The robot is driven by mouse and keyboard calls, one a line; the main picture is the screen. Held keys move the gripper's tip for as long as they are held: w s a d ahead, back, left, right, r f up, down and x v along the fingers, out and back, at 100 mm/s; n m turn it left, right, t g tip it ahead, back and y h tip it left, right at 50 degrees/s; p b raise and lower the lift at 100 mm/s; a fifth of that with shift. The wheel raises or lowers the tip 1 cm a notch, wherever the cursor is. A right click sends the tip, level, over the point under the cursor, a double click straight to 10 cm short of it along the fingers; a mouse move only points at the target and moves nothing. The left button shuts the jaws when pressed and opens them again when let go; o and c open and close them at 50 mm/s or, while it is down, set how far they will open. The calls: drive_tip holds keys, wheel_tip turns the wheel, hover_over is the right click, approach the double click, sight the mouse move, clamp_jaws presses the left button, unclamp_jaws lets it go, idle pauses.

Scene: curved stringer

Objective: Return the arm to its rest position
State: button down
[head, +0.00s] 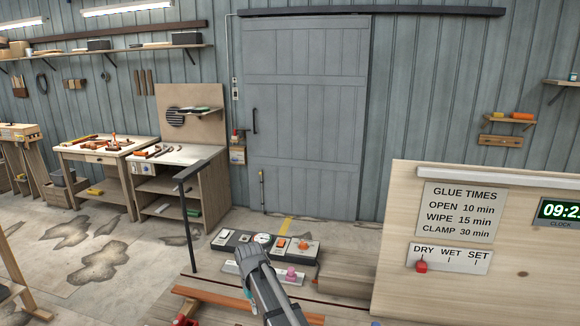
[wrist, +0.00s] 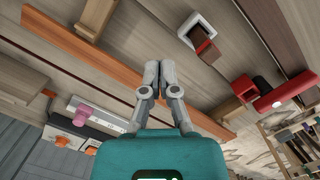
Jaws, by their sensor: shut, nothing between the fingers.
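My gripper (wrist: 159,70) is in the wrist view with its two grey fingers together and nothing between them. Its teal body fills the lower middle of that view. In the head view my grey arm (head: 270,285) reaches up from the bottom edge over the bench, in front of a pale strip with a pink knob (head: 291,274). The pink knob also shows in the wrist view (wrist: 82,113). A long orange-brown wooden strip (wrist: 62,49) runs behind the fingers in the wrist view; I cannot tell the gap between them.
A dark panel with a dial (head: 263,238) and an orange button stands behind my arm. A dark upright post (head: 190,230) is to the left. A large wooden board with a glue-times sign (head: 462,210) stands at the right. A red clamp-like part (wrist: 270,97) is at the wrist view's right.

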drive_tip(key=s+d+m, duration=0.2)
drive_tip(key=s+d, duration=0.3)
drive_tip(key=d, duration=0.4)
drive_tip(key=s+d+m, duration=0.1)
drive_tip(key=s+d, duration=0.4)
drive_tip(key=d, duration=0.4)
drive_tip(key=s+d+m+t, duration=0.1)
drive_tip(key=s+d+m, duration=0.1)
drive_tip(key=s+d, duration=0.3)
drive_tip(key=d, duration=0.4)
drive_tip(key=shift+m+y, duration=0.3)
drive_tip(key=shift+y, duration=0.1)
